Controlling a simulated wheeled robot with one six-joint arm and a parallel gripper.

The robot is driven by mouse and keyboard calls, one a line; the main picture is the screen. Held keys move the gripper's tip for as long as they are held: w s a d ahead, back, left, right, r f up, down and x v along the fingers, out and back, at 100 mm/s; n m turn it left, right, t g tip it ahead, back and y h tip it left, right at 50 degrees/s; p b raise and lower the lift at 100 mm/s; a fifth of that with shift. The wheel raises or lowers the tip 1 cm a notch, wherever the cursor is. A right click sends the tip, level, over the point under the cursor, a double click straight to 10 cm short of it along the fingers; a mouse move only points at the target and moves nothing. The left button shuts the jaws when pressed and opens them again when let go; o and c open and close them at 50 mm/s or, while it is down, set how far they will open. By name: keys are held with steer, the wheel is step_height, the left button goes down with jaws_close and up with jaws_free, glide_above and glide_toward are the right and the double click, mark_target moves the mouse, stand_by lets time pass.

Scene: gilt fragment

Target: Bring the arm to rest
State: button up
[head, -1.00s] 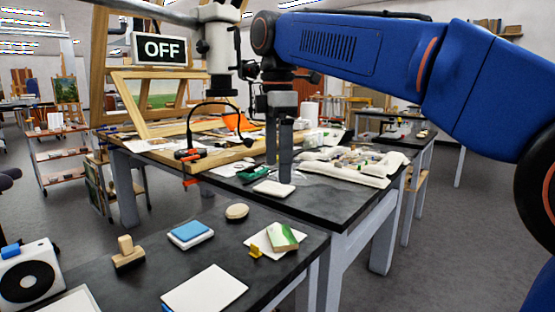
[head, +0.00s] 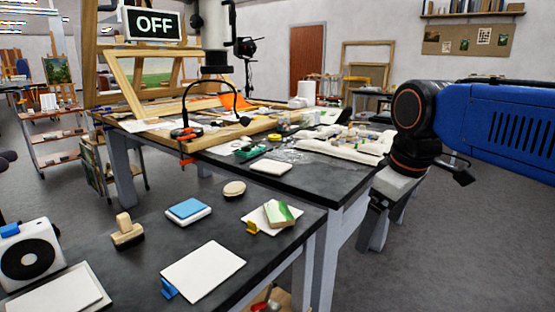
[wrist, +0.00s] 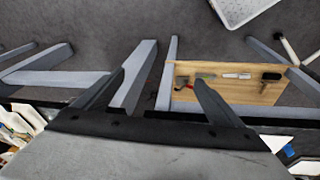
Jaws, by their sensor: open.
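My blue arm (head: 505,120) reaches in from the right edge in the head view. My gripper (head: 374,226) hangs from it, pointing down, beside the right edge of the dark-topped workbench (head: 312,182). In the wrist view the two fingers of my gripper (wrist: 160,82) stand apart with nothing between them. Grey table legs and floor show beyond the fingertips.
A lower wooden shelf (wrist: 228,68) holds several tools. A white basket (wrist: 240,10) is on the floor. The near table (head: 150,262) carries a stamp, pads and paper. The padded cloth (head: 340,147) lies left of my gripper. Open floor (head: 470,240) is at right.

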steer(key=s+d+f+m+t, duration=0.1)
steer(key=s+d+f+m, duration=0.3)
steer(key=f, duration=0.4)
steer(key=s+d+f+m+t, duration=0.1)
steer(key=s+d+f+m, duration=0.2)
steer(key=s+f, duration=0.3)
step_height(320, 180, down, 2)
steer(key=shift+s+d+f+m+h, duration=0.1)
steer(key=shift+s+d+m+h, duration=0.25)
steer(key=shift+m, duration=0.25)
step_height(320, 180, up, 31)
steer(key=n+g, duration=0.5)
steer(key=n, duration=1.6)
glide_above(277, 212)
step_height(277, 212, down, 17)
steer(key=shift+s+r, duration=0.1)
steer(key=c, duration=1.2)
